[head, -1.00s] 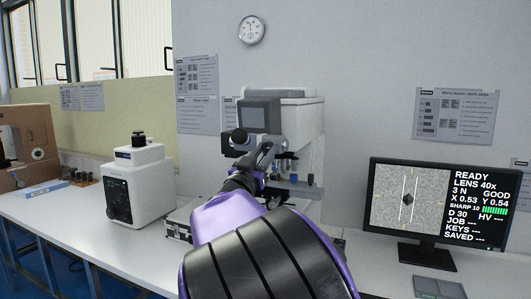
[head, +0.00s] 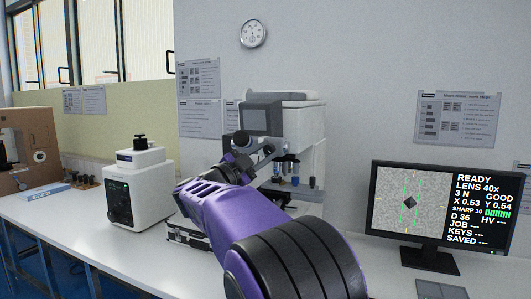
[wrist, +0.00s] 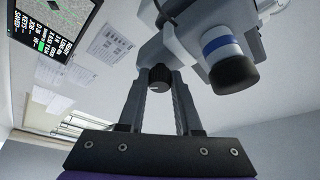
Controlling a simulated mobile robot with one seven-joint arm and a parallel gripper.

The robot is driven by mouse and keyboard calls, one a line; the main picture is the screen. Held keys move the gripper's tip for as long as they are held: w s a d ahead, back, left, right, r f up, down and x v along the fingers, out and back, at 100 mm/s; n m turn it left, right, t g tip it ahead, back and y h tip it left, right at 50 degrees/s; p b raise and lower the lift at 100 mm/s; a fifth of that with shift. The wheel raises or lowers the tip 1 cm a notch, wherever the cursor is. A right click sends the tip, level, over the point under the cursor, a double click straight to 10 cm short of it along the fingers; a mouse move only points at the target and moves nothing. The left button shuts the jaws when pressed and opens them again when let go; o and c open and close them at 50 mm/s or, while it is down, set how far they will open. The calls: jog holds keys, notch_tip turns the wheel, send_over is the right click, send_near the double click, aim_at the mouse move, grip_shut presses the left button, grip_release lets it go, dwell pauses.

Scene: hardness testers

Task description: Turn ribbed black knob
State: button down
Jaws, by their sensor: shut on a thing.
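The ribbed black knob (wrist: 159,77) shows in the wrist view between the tips of my two fingers, on the side of a grey part of the microscope-like tester (head: 303,130). My gripper (wrist: 160,84) is shut on the knob, one finger on each side of it. In the head view my gripper (head: 264,158) is at the tester's front left, and my purple arm hides the knob.
A blue-ringed eyepiece with a black end (wrist: 233,72) sticks out close to the right of my fingers. A white device (head: 138,190) with a black top stands left on the white bench (head: 70,212). A brown machine (head: 35,150) stands farther left.

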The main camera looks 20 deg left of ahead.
jog(key=shift+m, duration=0.7)
jog(key=shift+m+g, duration=0.3)
jog(key=shift+g, duration=0.1)
jog(key=c, duration=0.6)
grip_release()
jog(key=shift+s+a, duration=0.1)
jog(key=v, duration=1.7)
jog(key=shift+f+b, duration=0.2)
jog(key=shift+b, duration=0.15)
jog(key=shift+a, duration=0.1)
